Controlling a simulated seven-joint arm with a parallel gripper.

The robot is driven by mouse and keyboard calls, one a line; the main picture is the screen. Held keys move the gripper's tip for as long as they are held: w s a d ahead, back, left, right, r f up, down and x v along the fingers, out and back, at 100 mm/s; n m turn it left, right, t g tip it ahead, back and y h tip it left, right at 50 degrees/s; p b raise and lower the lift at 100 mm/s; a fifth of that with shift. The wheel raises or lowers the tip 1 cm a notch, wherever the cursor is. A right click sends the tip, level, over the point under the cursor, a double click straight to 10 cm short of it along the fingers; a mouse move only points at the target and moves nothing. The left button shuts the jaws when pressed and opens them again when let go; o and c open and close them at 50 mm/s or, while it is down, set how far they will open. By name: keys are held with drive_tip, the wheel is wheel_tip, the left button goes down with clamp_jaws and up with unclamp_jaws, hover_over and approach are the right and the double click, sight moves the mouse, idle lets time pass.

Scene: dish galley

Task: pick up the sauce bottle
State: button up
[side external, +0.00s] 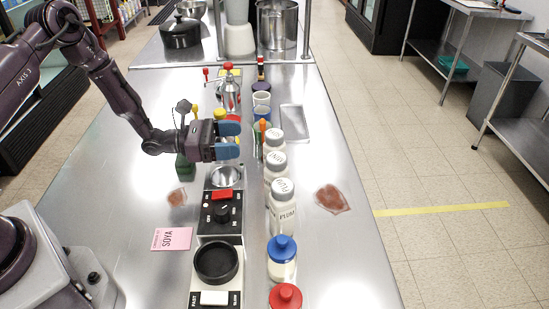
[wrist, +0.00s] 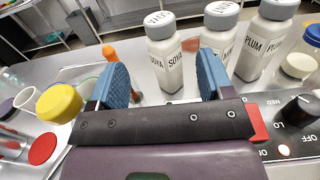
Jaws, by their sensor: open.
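Three white sauce bottles with grey caps stand upright in a row. In the wrist view, the left one reads SOYA (wrist: 165,60), the middle one (wrist: 221,38) is partly hidden by a finger, and the right one reads PLUM (wrist: 262,42). In the side view, PLUM (side external: 282,210) is nearest the camera, then the middle bottle (side external: 274,168), and the SOYA bottle (side external: 273,142) is farthest. My gripper (side external: 228,142) has blue pads and is open and empty, left of the row. In the wrist view, the SOYA bottle shows beyond the gap between the fingers, apart from them.
A pink card reading SOYA (side external: 171,239) lies on the steel counter. A black control box with a red switch (side external: 222,210) is below my gripper. Blue-lidded (side external: 282,250) and red-lidded (side external: 285,296) jars continue the row. A yellow-capped item (wrist: 58,103) is close to the left finger.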

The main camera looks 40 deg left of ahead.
sight(274, 133)
drive_tip(key=x, duration=0.9)
drive_tip(key=shift+w+d+r, duration=0.15)
drive_tip(key=shift+w+d, duration=0.1)
clamp_jaws()
drive_tip(key=shift+r, duration=0.1)
